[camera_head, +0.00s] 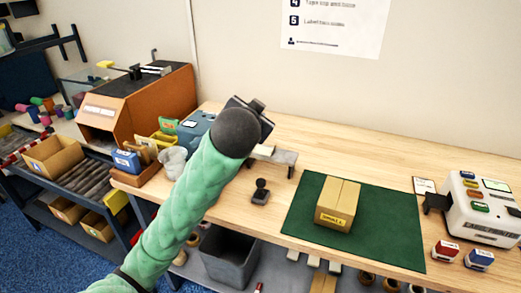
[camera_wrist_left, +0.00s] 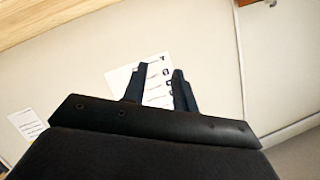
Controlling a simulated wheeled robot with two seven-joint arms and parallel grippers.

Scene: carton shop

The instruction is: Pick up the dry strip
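A small grey bench-like stand (camera_head: 283,158) is on the wooden table, just right of my left wrist. A short pale strip (camera_head: 263,150) shows at its left end, partly hidden by my wrist; I cannot tell whether it is the dry strip. My left gripper (camera_head: 257,106) is above the back of the table, with its fingers mostly hidden in the head view. In the left wrist view the two fingers (camera_wrist_left: 159,88) are apart with nothing between them, only the wall poster behind. My right gripper is not in view.
A small carton (camera_head: 337,204) sits on a green mat (camera_head: 388,226). A black stamp-like tool (camera_head: 261,192) stands left of the mat. A white machine (camera_head: 483,210) is at the right. An orange machine (camera_head: 145,103) is at the left. The table's back right is clear.

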